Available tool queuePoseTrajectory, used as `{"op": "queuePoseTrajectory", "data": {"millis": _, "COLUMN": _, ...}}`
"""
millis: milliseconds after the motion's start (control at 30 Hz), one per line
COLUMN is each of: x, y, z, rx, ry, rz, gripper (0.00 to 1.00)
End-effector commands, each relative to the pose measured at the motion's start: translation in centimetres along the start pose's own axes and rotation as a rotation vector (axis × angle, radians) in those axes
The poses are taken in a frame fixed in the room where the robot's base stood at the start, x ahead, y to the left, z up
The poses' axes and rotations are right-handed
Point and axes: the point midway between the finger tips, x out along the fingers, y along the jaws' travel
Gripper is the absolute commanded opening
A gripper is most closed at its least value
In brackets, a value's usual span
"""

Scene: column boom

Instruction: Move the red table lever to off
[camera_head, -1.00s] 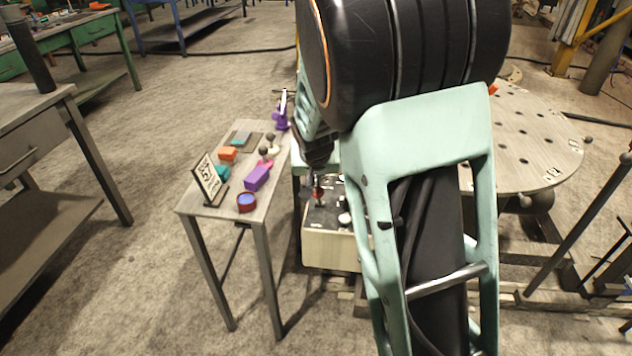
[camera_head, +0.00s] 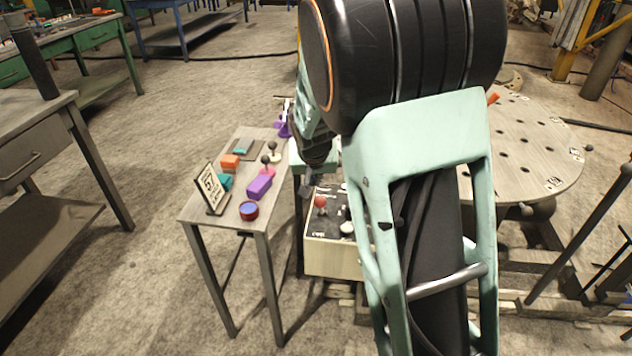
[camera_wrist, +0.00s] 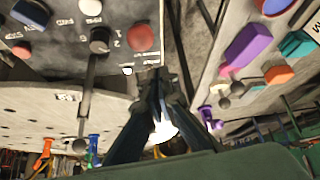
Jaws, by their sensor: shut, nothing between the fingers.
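A small lever with a pinkish-red base (camera_head: 267,171) and a dark ball knob stands on the narrow side table (camera_head: 230,213). It also shows at the right of the wrist view as a pink base (camera_wrist: 228,71) with dark knobs near it. I cannot tell its position or read its markings. My gripper (camera_wrist: 158,82) is shut and empty, fingertips together in the wrist view. In the head view it is small, dark and partly hidden by my arm, between the side table and the control box. It is apart from the lever.
The control box (camera_head: 335,260) carries a red round knob (camera_head: 320,202), which also shows in the wrist view (camera_wrist: 140,37). The side table holds a purple block (camera_head: 260,187), a sign (camera_head: 211,189), a red-rimmed round piece (camera_head: 249,210) and a second lever with a pale base (camera_head: 273,156).

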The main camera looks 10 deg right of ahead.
Motion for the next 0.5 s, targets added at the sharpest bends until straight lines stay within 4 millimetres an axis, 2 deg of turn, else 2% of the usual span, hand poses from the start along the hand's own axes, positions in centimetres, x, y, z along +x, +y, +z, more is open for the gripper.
{"op": "queuePoseTrajectory", "data": {"millis": 33, "x": -1.0, "y": 0.1, "z": -1.1, "rx": 0.003, "ry": 0.01, "rz": -0.001, "gripper": 0.0}}
{"op": "queuePoseTrajectory", "data": {"millis": 100, "x": -2.0, "y": -0.2, "z": 0.1, "rx": -0.002, "ry": 0.01, "rz": -0.002, "gripper": 0.0}}
{"op": "queuePoseTrajectory", "data": {"millis": 500, "x": -6.8, "y": -0.6, "z": 3.2, "rx": 0.001, "ry": 0.017, "rz": -0.002, "gripper": 0.0}}
